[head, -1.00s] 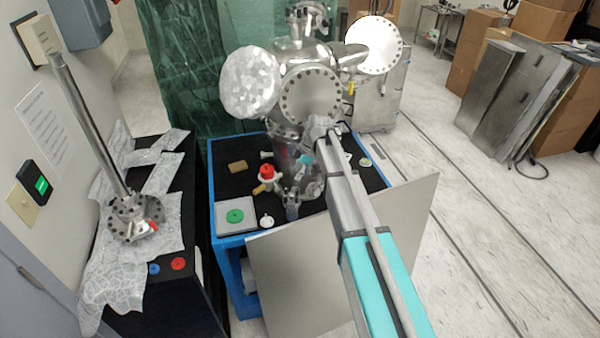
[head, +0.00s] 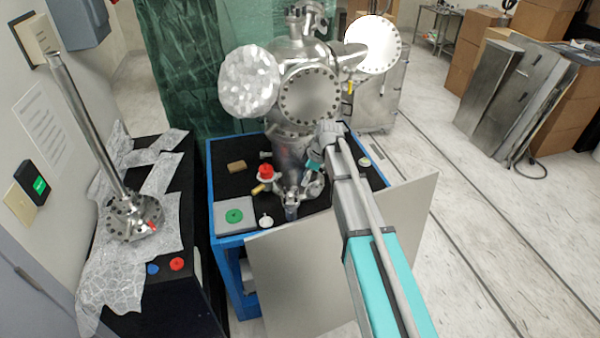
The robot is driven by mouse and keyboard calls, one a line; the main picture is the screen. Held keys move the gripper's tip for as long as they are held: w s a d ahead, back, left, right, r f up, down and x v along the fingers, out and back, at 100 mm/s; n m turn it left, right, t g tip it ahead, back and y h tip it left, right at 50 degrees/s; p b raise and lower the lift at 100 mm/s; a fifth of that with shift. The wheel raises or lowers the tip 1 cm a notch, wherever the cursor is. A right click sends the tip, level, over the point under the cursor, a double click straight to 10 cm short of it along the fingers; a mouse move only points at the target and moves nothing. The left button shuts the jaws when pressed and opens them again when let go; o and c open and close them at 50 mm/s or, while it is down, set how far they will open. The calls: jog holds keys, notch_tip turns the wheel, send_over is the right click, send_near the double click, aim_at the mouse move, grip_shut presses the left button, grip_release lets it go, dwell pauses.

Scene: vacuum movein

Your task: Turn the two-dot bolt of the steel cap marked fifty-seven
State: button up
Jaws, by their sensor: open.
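A steel vacuum chamber stands on a blue-framed bench with a black top. Its front round steel cap (head: 309,95) carries a ring of bolts. A second bolted cap (head: 372,45) faces forward at the upper right, and the round face on the left (head: 249,82) looks foil-wrapped. The number fifty-seven and the bolt dots are too small to read, so I cannot tell which cap is meant. My gripper (head: 314,166) is small in view, below the front cap and close to the lower chamber body. It is open, and its fingertips are hard to make out.
On the bench (head: 217,185) lie a red-topped valve (head: 265,171), a sponge-like block (head: 237,167) and a grey plate with a green disc (head: 234,216). A metal panel (head: 300,280) leans in front. A foil-covered side table (head: 120,280) stands left.

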jog(key=s+d+f+m+h+b, duration=0.1)
jog(key=s+d+m+h, duration=0.1)
jog(key=s+d+m, duration=0.6)
jog(key=s+d+f+m+h, duration=0.2)
jog(key=s+d+m, duration=0.6)
jog(key=s, duration=0.7)
jog(key=shift+s+d+b, duration=0.25)
jog(key=shift+d+b, duration=0.1)
jog(key=shift+s, duration=0.1)
